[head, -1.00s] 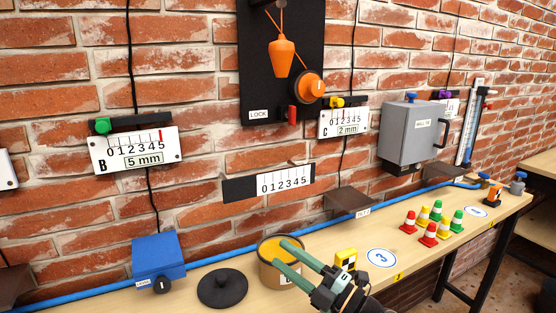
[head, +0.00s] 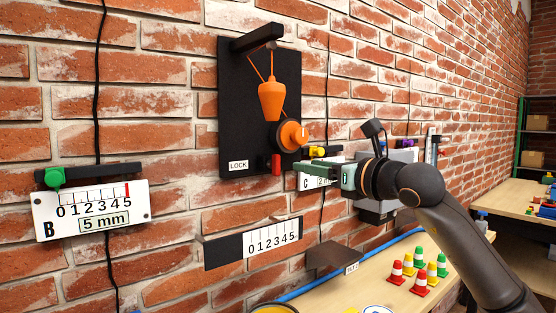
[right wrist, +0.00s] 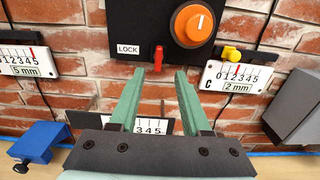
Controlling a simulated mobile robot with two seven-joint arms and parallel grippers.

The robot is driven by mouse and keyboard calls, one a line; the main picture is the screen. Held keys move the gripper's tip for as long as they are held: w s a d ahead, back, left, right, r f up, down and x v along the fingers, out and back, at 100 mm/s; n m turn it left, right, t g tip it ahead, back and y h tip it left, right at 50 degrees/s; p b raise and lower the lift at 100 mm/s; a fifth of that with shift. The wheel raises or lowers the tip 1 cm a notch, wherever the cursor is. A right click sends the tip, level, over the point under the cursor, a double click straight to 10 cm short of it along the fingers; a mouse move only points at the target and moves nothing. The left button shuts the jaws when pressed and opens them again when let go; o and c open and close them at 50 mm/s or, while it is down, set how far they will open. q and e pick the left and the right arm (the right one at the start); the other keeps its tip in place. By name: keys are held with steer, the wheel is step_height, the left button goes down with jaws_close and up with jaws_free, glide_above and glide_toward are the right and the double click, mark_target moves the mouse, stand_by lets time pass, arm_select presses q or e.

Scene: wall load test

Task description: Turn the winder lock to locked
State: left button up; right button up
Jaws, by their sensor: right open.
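The winder is a black board (head: 232,120) on the brick wall, with an orange plumb bob (head: 271,101) and an orange round knob (head: 293,135). The winder lock is a small red lever (head: 276,164) below the knob, pointing down, beside the LOCK label (head: 238,166). In the right wrist view the red lever (right wrist: 158,60) hangs just beyond the fingertips, near the middle between them. My right gripper (head: 312,170) is open and empty, to the right of the lever in the head view; it also shows in the right wrist view (right wrist: 155,75). My left gripper is not in view.
Gauge B (head: 92,211) hangs at left, and gauge C (right wrist: 236,78) is right of the board. A scale plate (head: 272,240) sits below the board. A grey box (right wrist: 300,105) juts from the wall at right. Several small cones (head: 420,270) stand on the bench.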

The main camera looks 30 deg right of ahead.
mark_target(279, 160)
steer(key=w+p, duration=0.1)
steer(key=w, duration=0.2)
steer(key=w+p, duration=0.1)
steer(key=w, duration=0.2)
steer(key=w+a+p, duration=0.1)
steer(key=w, duration=0.2)
steer(key=shift+w+r, duration=0.1)
steer(key=shift+w, duration=0.6)
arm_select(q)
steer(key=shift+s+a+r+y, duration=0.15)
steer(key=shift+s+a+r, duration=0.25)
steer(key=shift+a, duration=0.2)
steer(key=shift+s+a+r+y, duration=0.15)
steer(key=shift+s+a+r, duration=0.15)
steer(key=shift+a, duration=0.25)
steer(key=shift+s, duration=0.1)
arm_select(e)
jaws_close()
